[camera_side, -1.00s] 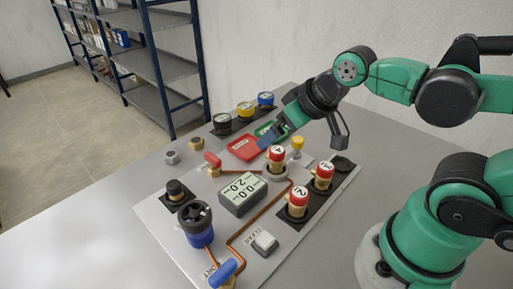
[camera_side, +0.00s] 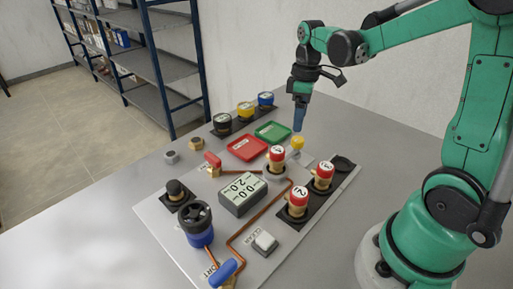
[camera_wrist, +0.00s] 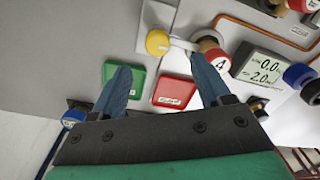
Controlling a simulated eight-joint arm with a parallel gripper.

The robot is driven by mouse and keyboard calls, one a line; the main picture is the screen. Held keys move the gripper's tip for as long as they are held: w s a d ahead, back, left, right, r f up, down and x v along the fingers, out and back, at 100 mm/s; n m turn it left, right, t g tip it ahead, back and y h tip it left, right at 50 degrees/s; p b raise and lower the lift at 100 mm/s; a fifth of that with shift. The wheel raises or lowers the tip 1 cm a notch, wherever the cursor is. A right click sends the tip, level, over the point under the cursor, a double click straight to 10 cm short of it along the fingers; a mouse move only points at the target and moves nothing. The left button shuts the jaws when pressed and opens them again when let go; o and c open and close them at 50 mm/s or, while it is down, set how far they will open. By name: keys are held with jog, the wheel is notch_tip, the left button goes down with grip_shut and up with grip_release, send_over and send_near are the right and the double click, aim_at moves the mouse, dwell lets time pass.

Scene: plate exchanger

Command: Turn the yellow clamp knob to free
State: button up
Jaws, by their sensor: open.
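The yellow clamp knob (camera_side: 297,142) stands at the back edge of the light panel, just behind the red cap marked 4 (camera_side: 277,154). In the wrist view the yellow knob (camera_wrist: 158,42) is ahead of my fingers, a little above the gap between them. My gripper (camera_side: 299,129) points down above and close behind the knob in the side view, and its fingers look apart from it. In the wrist view my gripper (camera_wrist: 160,78) is open, with two blue fingers spread and nothing between them.
A red tray (camera_side: 247,147) and a green tray (camera_side: 272,131) lie beside the knob. Red caps (camera_side: 298,198) (camera_side: 323,172), a display box (camera_side: 243,195), copper pipe and a blue-based handwheel (camera_side: 196,222) occupy the panel. The table's left front is clear.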

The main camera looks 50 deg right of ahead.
aim_at(298, 138)
jog(key=shift+d+f, duration=0.2)
jog(key=shift+f, duration=0.4)
jog(key=shift+a+f, duration=0.1)
jog(key=shift+f, duration=2.25)
grip_shut()
